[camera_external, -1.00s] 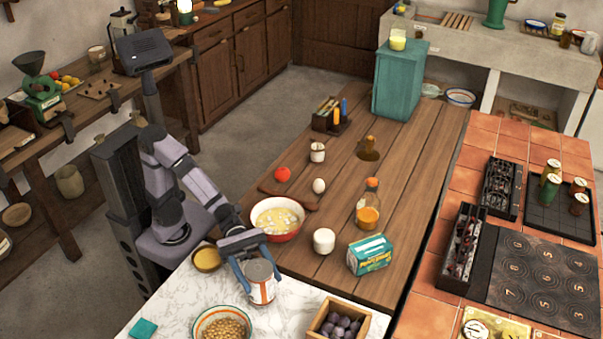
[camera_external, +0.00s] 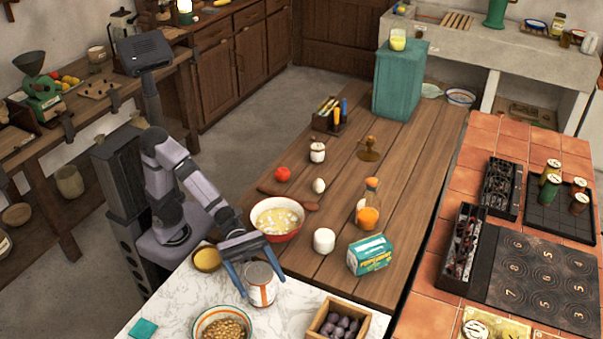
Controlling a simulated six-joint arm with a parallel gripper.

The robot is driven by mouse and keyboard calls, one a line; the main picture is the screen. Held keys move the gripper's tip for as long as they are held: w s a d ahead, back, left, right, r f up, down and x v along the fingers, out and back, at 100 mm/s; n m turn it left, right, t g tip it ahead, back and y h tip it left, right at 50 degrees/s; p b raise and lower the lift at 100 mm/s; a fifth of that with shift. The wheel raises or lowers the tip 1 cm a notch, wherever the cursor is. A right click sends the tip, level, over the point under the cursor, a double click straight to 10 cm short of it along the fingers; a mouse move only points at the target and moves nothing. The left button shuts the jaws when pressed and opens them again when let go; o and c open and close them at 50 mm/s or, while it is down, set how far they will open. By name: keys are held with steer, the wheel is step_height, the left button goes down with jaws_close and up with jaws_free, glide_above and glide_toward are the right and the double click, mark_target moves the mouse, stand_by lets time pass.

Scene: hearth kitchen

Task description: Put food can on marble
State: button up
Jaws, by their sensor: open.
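The food can (camera_external: 261,286), a silver-topped can with a white and orange label, stands upright on the white marble (camera_external: 182,303). It is near the marble's back edge, close to the wooden tabletop. My gripper (camera_external: 258,282) is open, with its two blue fingers at the can's left and right upper sides. From this view I cannot tell whether the fingers touch the can. The can's lower back side is hidden.
Beside the can are a small yellow bowl (camera_external: 207,259), a bowl of chickpeas (camera_external: 222,325) and a wooden box of dark fruit (camera_external: 337,325). A large mixing bowl (camera_external: 277,219), a white jar (camera_external: 324,241) and a teal carton (camera_external: 370,254) stand on the wood behind.

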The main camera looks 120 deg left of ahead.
mark_target(254, 263)
steer(key=shift+r, duration=0.2)
steer(key=shift+s+a, duration=0.25)
steer(key=shift+s, duration=0.05)
steer(key=v, duration=0.2)
steer(key=shift+s+a, duration=0.2)
steer(key=shift+s, duration=0.05)
step_height(254, 263, up, 7)
steer(key=shift+w+d+f+p, duration=0.1)
steer(key=shift+w+d+p, duration=0.05)
steer(key=shift+p, duration=1)
